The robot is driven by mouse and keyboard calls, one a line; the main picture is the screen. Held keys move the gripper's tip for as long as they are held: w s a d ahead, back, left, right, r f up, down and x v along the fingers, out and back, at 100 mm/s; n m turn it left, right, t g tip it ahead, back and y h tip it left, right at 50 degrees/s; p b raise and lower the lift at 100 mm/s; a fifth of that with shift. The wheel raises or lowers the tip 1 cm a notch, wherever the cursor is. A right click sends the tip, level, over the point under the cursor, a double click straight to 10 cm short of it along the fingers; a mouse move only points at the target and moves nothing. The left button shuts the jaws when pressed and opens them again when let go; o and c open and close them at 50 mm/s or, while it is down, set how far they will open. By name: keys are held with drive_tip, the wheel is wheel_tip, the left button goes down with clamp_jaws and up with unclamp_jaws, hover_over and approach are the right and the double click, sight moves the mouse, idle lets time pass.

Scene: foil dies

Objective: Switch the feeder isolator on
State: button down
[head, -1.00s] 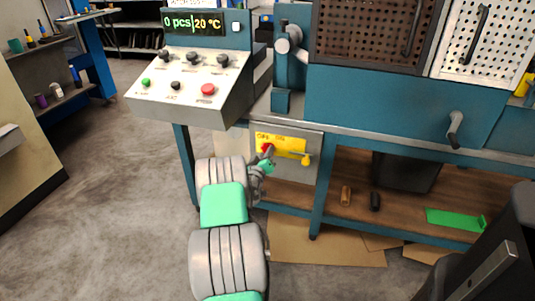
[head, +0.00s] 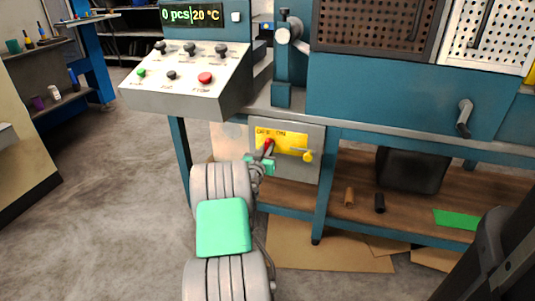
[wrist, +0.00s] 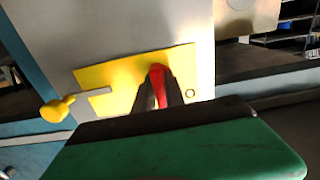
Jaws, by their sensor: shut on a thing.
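The feeder isolator is a grey box with a yellow plate (head: 293,141) marked OFF and ON, under the machine's bench. Its red handle (head: 269,143) is near the left part of the plate, by the OFF side. My gripper (head: 267,152) is shut on the red handle. In the wrist view the handle (wrist: 158,73) stands between the two dark fingers (wrist: 160,96), which hide its lower part. A yellow knob (head: 308,156) on a grey rod sits at the plate's right side and also shows in the wrist view (wrist: 57,108).
A sloped control panel (head: 185,80) with several knobs and a red button overhangs at upper left. A blue bench leg (head: 325,190) stands right of the isolator. A lower shelf holds a dark bin (head: 410,170) and two small cylinders. Open floor lies at left.

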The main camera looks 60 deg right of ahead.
idle(0.4)
drive_tip(key=c, duration=1.4)
unclamp_jaws()
drive_tip(key=shift+a, duration=0.1)
drive_tip(key=s+a+p, duration=0.1)
drive_tip(key=a, duration=0.6)
drive_tip(key=shift+a, duration=0.3)
drive_tip(key=shift+s, duration=0.1)
